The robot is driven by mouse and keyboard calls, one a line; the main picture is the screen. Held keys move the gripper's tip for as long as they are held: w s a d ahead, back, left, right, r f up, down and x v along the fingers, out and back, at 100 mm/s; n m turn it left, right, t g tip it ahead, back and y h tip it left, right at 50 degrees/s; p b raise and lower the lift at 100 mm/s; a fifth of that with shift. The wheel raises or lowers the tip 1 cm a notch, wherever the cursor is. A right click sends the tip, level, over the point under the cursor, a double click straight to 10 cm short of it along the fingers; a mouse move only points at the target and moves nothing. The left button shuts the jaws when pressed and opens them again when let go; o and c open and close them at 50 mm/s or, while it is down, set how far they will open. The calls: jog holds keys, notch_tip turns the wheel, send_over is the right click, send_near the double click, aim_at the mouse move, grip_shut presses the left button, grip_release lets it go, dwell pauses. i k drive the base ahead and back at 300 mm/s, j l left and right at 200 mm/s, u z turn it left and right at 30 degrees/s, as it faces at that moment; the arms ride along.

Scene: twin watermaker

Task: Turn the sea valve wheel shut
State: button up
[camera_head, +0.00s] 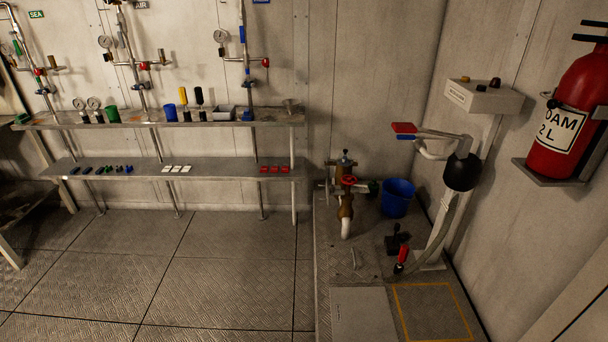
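A small "SEA" sign (36,14) is on the wall at the upper left. Below it, a pipe line (36,62) with a small green part (17,47) and a red part comes down to the upper shelf. These are too small to tell whether a part is the sea valve wheel or how far it is turned. A red handwheel (348,180) sits on a brass valve body (345,205) on the raised platform; no label is readable on it. My gripper is not in view.
Two shelves (215,125) hold cups, gauges and small parts. The floor (205,265) before the shelves is clear.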

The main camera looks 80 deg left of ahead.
aim_at(350, 177)
jog(key=j+u, duration=0.1)
jog(key=u, duration=2.2)
jog(key=i+j+u, duration=0.2)
jog(key=u, duration=0.2)
jog(key=i+u, duration=1.05)
jog(key=i, duration=0.65)
jog(key=i+z, duration=0.45)
jog(key=i+j+z, duration=0.2)
jog(key=z, duration=0.25)
jog(key=i+z, duration=0.2)
jog(key=z, duration=0.3)
jog(key=i+z, duration=0.25)
jog(key=z, duration=0.25)
jog(key=i+j+z, duration=0.2)
jog(key=z, duration=0.3)
